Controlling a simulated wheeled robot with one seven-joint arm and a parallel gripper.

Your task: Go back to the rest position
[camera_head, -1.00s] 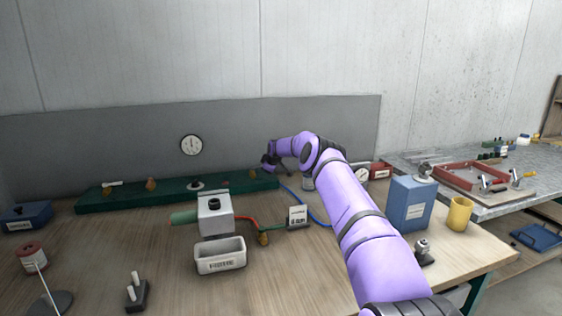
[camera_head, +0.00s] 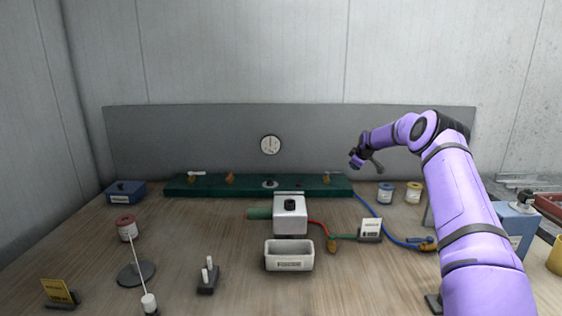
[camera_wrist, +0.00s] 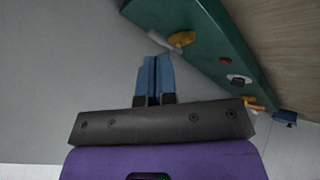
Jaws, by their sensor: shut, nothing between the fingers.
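My purple arm reaches in from the right in the head view. My gripper (camera_head: 357,160) is small and dark there, raised above the bench near the right end of the green rail (camera_head: 215,187). In the wrist view my gripper (camera_wrist: 154,62) shows its two blue fingers together, with nothing between them. The green rail (camera_wrist: 215,50) passes to the right of the fingers, and a yellow knob (camera_wrist: 182,39) on it appears close beside the fingertips. The fingers seem apart from the rail, though the exact gap is hard to tell.
A grey-white box unit (camera_head: 291,217) and a white bin (camera_head: 289,256) stand mid-bench. The bench's front middle has free room.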

